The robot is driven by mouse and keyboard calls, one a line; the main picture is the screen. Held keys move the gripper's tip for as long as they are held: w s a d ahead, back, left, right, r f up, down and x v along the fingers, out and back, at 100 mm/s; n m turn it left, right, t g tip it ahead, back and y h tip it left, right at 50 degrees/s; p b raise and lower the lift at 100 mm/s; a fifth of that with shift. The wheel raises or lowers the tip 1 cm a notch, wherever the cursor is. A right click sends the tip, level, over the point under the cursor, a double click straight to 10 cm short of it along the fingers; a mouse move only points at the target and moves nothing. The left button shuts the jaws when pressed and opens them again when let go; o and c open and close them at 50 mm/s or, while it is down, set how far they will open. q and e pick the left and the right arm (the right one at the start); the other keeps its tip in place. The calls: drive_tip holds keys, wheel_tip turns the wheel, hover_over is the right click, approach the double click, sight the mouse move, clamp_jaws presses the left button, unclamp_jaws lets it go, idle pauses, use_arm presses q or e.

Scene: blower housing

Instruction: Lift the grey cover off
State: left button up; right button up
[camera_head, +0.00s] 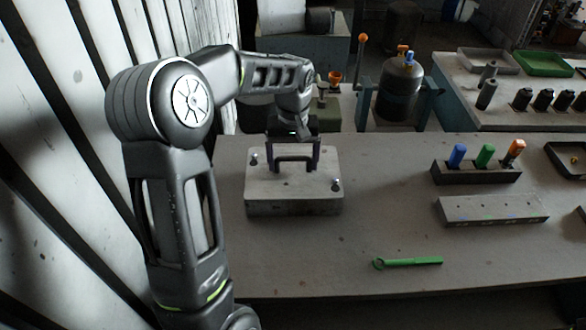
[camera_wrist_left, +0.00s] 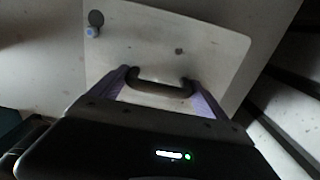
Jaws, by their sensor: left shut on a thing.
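The grey cover (camera_head: 290,190) is a flat block with a dark handle (camera_head: 296,159) on top, on the left part of the bench. Pins or bolts (camera_head: 336,185) show near its corners. In the wrist view the cover (camera_wrist_left: 205,50) is a light plate with the dark handle (camera_wrist_left: 160,88) across it. My left gripper (camera_head: 296,163) is shut on the handle, a finger at each end; it also shows in the wrist view (camera_wrist_left: 160,90). I cannot tell whether the cover is raised from what lies under it. My right gripper is not in view.
A green wrench (camera_head: 408,262) lies near the bench's front. A dark holder (camera_head: 476,173) with blue, green and orange-topped items and a grey block (camera_head: 492,210) stand at right. The bench (camera_head: 380,200) between cover and holder is clear. A white slatted wall is close at left.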

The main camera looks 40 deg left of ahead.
sight(293, 156)
use_arm(q)
drive_tip(key=c, duration=0.5)
drive_tip(key=shift+r, duration=0.55)
wheel_tip(293, 156, up, 9)
drive_tip(key=shift+b, duration=0.8)
